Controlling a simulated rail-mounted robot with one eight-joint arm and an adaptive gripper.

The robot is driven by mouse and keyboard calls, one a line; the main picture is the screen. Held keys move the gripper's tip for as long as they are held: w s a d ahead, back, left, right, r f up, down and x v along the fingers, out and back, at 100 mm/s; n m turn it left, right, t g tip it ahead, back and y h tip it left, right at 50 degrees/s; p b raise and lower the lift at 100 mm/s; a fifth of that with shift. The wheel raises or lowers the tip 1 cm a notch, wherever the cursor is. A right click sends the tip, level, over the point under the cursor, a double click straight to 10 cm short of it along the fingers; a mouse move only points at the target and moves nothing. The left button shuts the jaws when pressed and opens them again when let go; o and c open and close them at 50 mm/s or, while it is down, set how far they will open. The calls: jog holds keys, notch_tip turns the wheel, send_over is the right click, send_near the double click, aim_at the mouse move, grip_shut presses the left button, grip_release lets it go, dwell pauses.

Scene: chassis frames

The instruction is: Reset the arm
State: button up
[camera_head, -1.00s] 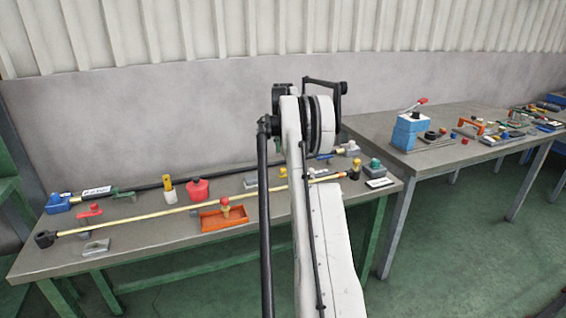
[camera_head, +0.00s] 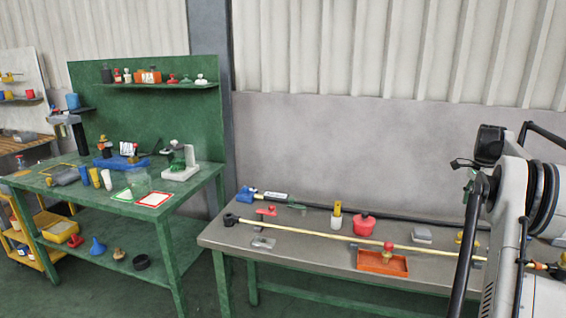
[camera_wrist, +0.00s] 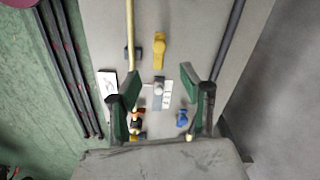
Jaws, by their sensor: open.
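My gripper (camera_wrist: 153,76) shows in the wrist view with its two green-padded fingers spread apart and nothing between them. It hangs over the grey table top (camera_wrist: 190,25), and I cannot tell its exact height. Below and between the fingers lie a yellow piece (camera_wrist: 159,49) and a grey block with a white label (camera_wrist: 160,93). My white arm with black joints fills the right edge of the head view, where my gripper does not show.
A long yellow rod (camera_head: 320,236) lies along the grey table, with an orange tray (camera_head: 368,268), a red container (camera_head: 363,225) and a yellow-and-white bottle (camera_head: 337,215) close by. A green workbench (camera_head: 215,172) with a shelf and a yellow cart (camera_head: 35,262) stand at the left.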

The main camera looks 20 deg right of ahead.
jog(key=w+a+r+n+t, duration=0.1)
jog(key=w+a+r+n, duration=0.3)
jog(key=a, duration=0.6)
jog(key=a+r+n+h, duration=0.1)
jog(key=a+r, duration=0.4)
jog(key=a, duration=0.4)
jog(key=w+a+r+n+t, duration=0.1)
jog(key=w+a+r+n, duration=0.3)
jog(key=a, duration=0.6)
jog(key=s+a+r+n+t, duration=0.15)
jog(key=s+a, duration=0.25)
jog(key=a, duration=0.5)
jog(key=s+a+r+n, duration=0.2)
jog(key=s+a, duration=0.2)
jog(key=a, duration=0.5)
jog(key=s+a+f+n+t, duration=0.1)
jog(key=s+a+f+n, duration=0.2)
jog(key=s+a, duration=0.4)
jog(key=s+a+f+n+t, duration=0.1)
jog(key=s+a+f+n, duration=0.2)
jog(key=s+a, duration=0.4)
jog(key=s+a+f+n+t+y, duration=0.1)
jog(key=s+a+f+n, duration=0.2)
jog(key=s+a+f, duration=0.2)
jog(key=s+a, duration=0.2)
jog(key=a, duration=0.1)
jog(key=shift+f+n+t, duration=0.3)
jog(key=shift+n+t, duration=0.05)
